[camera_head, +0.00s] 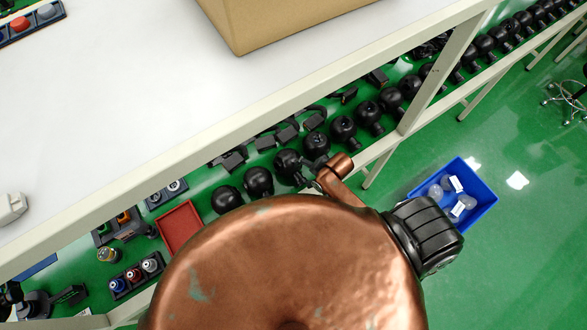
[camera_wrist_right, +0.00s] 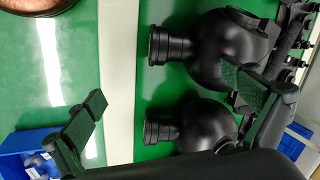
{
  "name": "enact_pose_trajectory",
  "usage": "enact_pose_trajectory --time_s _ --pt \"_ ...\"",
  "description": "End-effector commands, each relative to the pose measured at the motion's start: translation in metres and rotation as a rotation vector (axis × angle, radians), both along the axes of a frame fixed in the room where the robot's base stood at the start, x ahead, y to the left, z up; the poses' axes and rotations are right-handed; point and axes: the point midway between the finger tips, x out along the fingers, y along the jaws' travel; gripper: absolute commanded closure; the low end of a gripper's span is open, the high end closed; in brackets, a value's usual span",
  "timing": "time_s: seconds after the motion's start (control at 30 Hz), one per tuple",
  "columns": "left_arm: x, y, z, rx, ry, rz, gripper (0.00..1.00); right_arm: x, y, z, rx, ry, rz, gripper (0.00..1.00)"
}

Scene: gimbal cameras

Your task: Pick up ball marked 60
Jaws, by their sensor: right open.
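Several clear balls (camera_head: 452,193) with white labels lie in a blue bin (camera_head: 478,213) on the green floor at the right of the head view. The numbers are too small to read, so I cannot tell which one is marked 60. My right gripper (camera_head: 425,237) is black and hangs just left of and below the bin in the head view; its fingers are hidden there. In the right wrist view, its two pads (camera_wrist_right: 165,100) are wide apart with nothing held between them. The bin's corner (camera_wrist_right: 20,142) shows at the lower left there. My left gripper is not in view.
A red tray (camera_head: 180,228) sits on this shelf. A cardboard box (camera_head: 270,18) stands on the white table above. Floor around the bin is open.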

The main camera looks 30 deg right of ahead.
Motion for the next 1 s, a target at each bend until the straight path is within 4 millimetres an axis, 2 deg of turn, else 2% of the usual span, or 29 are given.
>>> enact_pose_trajectory --time_s 0.03,0.23,0.4,0.5,0.67,1.0 --pt "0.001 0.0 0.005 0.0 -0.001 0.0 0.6 0.012 0.004 0.008 0.046 0.01 -0.085 0.0" --pt "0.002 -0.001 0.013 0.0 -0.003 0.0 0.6 0.044 0.019 0.025 0.241 0.091 -0.456 0.0" --pt "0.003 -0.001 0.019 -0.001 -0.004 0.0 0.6 0.063 0.027 0.036 0.367 0.163 -0.723 0.0" --pt "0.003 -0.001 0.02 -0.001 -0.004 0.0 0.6 0.069 0.029 0.04 0.41 0.193 -0.825 0.0" --pt "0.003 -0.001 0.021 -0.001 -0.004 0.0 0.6 0.075 0.032 0.037 0.44 0.216 -0.898 0.0" --pt "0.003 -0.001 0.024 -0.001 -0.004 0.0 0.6 0.089 0.037 0.006 0.439 0.217 -0.903 0.0"
